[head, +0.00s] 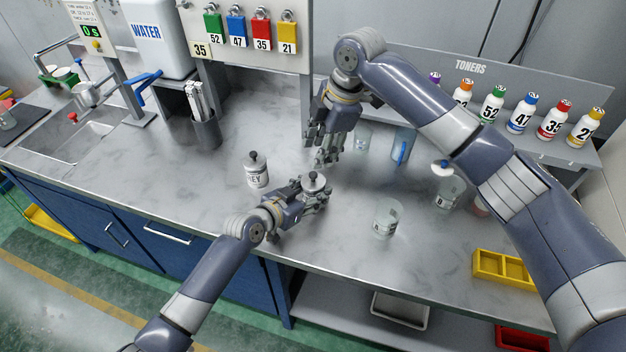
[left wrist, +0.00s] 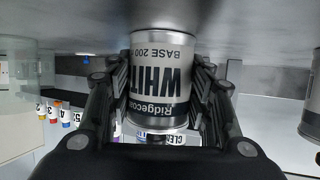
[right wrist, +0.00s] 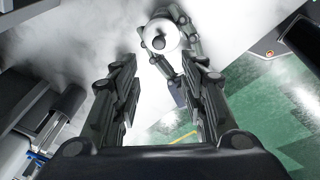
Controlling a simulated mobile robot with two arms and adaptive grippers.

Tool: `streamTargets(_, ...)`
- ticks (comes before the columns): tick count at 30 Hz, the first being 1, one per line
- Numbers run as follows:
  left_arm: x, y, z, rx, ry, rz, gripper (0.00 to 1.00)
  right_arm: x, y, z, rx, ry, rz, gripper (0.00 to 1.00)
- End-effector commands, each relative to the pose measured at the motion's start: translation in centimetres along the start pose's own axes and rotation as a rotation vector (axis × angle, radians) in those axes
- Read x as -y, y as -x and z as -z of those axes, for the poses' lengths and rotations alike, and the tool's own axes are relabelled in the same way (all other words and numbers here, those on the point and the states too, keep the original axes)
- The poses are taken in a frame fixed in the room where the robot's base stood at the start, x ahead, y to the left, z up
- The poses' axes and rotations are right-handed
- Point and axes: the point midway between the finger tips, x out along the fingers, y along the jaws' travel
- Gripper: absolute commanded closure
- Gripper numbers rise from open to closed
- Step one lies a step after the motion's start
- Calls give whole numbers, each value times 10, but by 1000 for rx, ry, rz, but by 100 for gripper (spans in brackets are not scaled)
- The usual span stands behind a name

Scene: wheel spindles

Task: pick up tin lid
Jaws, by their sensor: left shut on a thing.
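My left gripper (head: 314,192) is shut around the sides of a tin labelled WHITE (left wrist: 162,80), standing on the worktop. The tin's lid (head: 313,177), round and pale with a dark knob, is on top of it. In the right wrist view the lid (right wrist: 160,38) shows from above, with left gripper fingers beside it. My right gripper (head: 324,160) is open and empty, pointing down just behind the lid in the head view and apart from it. Its spread fingers (right wrist: 163,95) show in the right wrist view.
A second lidded tin (head: 256,172), its label ending in EY, stands left of my grippers. A clear beaker (head: 386,218) stands to the right, and another (head: 450,192) farther right. A yellow tray (head: 503,269) lies near the front edge. Toner bottles (head: 521,115) line the back right.

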Motion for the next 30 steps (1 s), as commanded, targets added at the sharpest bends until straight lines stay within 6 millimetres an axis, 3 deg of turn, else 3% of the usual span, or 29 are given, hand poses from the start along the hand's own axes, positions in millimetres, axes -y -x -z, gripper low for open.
streamTargets(3, 0, 0, -2, 3, 0, 1, 83, -6, 6, 13, 84, 236, 46, 60)
streamTargets(9, 1, 0, -2, 3, 0, 1, 83, -12, 17, 25, 193, 548, 132, 60)
streamTargets(16, 1, 0, -2, 3, 0, 1, 83, -13, 22, 29, 246, 704, 190, 60)
streamTargets(30, 0, 0, -2, 3, 0, 1, 83, -8, -38, 10, 250, 716, 194, 60)
